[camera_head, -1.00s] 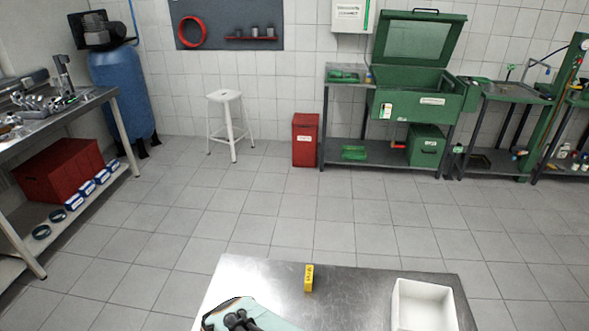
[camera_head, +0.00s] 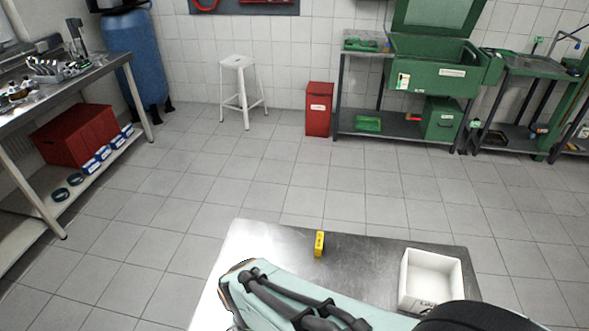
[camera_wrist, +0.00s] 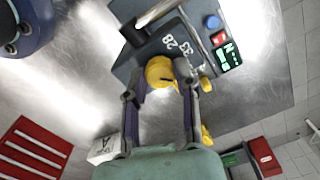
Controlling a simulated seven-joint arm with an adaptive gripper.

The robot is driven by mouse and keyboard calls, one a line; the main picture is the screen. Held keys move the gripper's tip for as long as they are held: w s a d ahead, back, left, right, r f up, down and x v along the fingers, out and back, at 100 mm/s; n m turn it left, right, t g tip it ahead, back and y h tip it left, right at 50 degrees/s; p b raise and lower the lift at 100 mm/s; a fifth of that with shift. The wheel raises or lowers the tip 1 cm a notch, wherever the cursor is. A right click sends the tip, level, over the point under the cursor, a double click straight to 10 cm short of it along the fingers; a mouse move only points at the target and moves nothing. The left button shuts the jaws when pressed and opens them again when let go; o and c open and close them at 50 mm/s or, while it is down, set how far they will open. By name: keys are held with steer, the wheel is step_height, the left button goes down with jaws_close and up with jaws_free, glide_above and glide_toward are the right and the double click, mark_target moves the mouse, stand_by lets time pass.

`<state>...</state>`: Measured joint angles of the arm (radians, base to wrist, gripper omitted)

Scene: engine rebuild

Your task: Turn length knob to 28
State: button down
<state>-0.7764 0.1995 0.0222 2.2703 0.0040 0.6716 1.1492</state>
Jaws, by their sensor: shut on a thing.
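In the wrist view, my gripper (camera_wrist: 161,80) is shut on a yellow knob (camera_wrist: 160,70), with one finger on each side. The knob sits at the edge of a dark blue-grey machine panel (camera_wrist: 150,48). The printed numbers 28 and 33 (camera_wrist: 178,44) show just beyond the knob. My fingers hide part of it, and I cannot tell which number it points to. The panel also has a lit green display (camera_wrist: 228,57), a red button (camera_wrist: 218,39) and a blue button (camera_wrist: 211,21). The machine and the gripper's fingers are not in the head view.
The steel table (camera_head: 370,250) carries a small yellow block (camera_head: 319,243) and an open white box (camera_head: 431,280). In the wrist view, a metal bar (camera_wrist: 160,12) crosses above the panel. A red rack (camera_wrist: 35,148) lies at lower left. Open tiled floor surrounds the table.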

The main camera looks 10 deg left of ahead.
steer(key=n, duration=1.9)
stand_by(0.5)
steer(key=c, duration=0.8)
jaws_free()
steer(key=shift+r, duration=0.1)
